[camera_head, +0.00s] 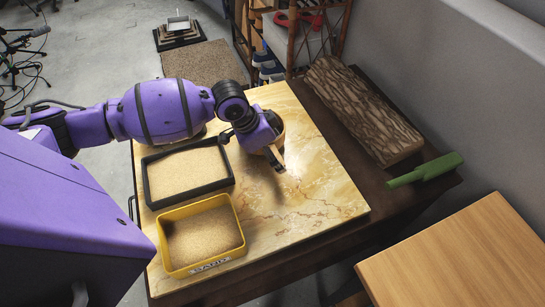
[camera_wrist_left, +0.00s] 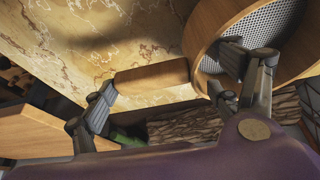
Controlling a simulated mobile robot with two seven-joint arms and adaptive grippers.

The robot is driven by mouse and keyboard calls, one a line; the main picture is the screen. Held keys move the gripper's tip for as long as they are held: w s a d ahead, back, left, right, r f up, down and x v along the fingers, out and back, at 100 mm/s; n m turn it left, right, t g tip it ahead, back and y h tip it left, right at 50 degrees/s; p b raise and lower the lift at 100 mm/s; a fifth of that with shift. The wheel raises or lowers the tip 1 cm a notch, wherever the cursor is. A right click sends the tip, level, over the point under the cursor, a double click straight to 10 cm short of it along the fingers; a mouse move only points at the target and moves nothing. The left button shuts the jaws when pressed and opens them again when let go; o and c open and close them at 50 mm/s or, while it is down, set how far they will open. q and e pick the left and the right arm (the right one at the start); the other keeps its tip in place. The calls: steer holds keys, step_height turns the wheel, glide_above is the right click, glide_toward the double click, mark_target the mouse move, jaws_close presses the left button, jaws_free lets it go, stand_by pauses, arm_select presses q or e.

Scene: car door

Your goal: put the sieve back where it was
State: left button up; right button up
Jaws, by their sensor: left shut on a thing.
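The sieve (camera_head: 280,122) has a round wooden rim, a grey mesh and a short wooden handle. In the head view it is mostly hidden behind my left gripper (camera_head: 268,152), over the far part of the marble tabletop (camera_head: 310,190). In the left wrist view the sieve (camera_wrist_left: 205,42) is at the upper right, its handle pointing left. I cannot tell whether the sieve touches the tabletop. My right gripper is not in view.
A black-framed tray of sand (camera_head: 148,190) and a yellow box of sand (camera_head: 164,250) stand on the tabletop's left side. A bark-textured block (camera_head: 365,110) and a green bottle (camera_head: 425,170) lie to the right. The tabletop's right front is clear. A wooden surface (camera_head: 460,260) is at lower right.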

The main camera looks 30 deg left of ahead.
arm_select(q)
step_height(320, 180, down, 3)
steer(key=shift+r, duration=0.1)
steer(key=o, duration=1.6)
steer(key=shift+c, duration=0.2)
steer(key=p+v, duration=0.1)
steer(key=v, duration=1.1)
